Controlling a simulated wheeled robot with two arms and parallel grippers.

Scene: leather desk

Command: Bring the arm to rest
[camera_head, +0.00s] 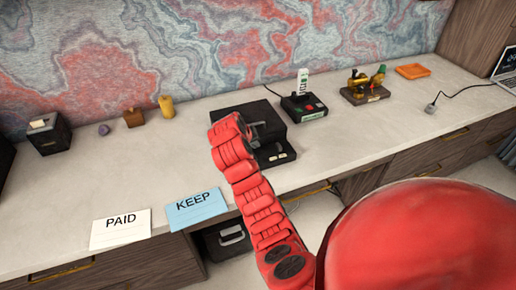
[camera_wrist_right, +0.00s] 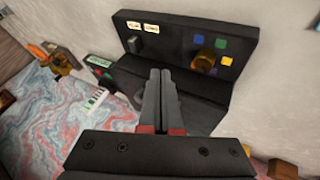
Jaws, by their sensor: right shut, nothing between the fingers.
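My right arm, red and segmented, reaches up from the lower right in the head view. Its gripper (camera_head: 260,130) is over the black device (camera_head: 226,114) on the desk and is partly hidden by my arm. In the right wrist view, my right gripper (camera_wrist_right: 161,74) is shut with its two dark fingers together and nothing between them. The fingers point at the black device (camera_wrist_right: 195,32), whose panel has coloured buttons, an amber knob and a small lever. I cannot tell whether the fingertips touch it. My left gripper is not in view.
A smaller black box (camera_head: 303,107) with a white-green strip, a brass ornament (camera_head: 365,88) and an orange tray (camera_head: 412,71) stand to the right. PAID (camera_head: 121,229) and KEEP (camera_head: 195,209) cards lie at the front edge. The left desk middle is clear.

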